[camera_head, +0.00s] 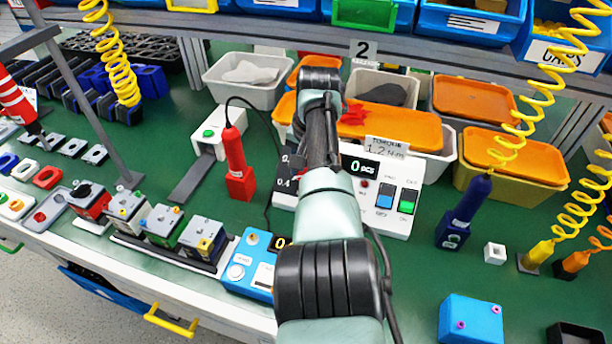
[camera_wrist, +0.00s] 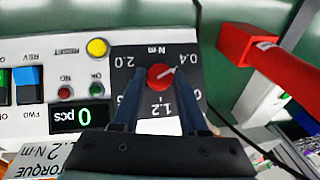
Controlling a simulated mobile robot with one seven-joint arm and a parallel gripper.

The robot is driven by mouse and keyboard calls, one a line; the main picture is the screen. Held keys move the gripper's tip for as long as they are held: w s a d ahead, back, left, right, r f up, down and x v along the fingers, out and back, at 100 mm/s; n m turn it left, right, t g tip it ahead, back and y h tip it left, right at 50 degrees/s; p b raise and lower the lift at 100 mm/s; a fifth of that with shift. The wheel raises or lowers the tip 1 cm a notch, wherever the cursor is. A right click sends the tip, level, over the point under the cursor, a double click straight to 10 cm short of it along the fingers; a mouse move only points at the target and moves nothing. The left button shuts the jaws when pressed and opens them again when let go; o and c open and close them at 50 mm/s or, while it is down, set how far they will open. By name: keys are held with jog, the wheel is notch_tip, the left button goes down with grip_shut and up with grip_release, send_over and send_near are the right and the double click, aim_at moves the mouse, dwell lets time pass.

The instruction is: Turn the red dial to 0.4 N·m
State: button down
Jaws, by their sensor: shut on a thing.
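The red dial (camera_wrist: 157,80) sits on a dark square scale plate (camera_wrist: 168,100) in the wrist view, which shows the panel upside down. Its white pointer line slants to the upper right, towards the printed 0.4. The scale also reads 2.0 at the upper left and 1.2 below the dial. My gripper (camera_wrist: 158,74) has one finger on each side of the dial and is shut on it. In the head view my arm hides the dial and fingertips; the white control panel (camera_head: 396,222) shows beside the arm.
A red upright tool (camera_head: 237,168) with a black cable stands left of the panel; it also shows in the wrist view (camera_wrist: 245,45). The counter display (camera_wrist: 80,116) reads 0 pcs. A sign (camera_head: 386,148) reads torque 1.2 N·m. A dark blue tool (camera_head: 463,212) stands right.

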jog(key=shift+n+h+b, duration=0.3)
jog(key=shift+n+b, duration=0.1)
dwell(0.3)
jog(key=shift+c, duration=2.2)
grip_release()
notch_tip(320, 180, up, 13)
jog(key=s+p, duration=0.1)
jog(key=s, duration=0.1)
jog(key=shift+p, duration=0.3)
jog(key=shift+w+d, duration=0.1)
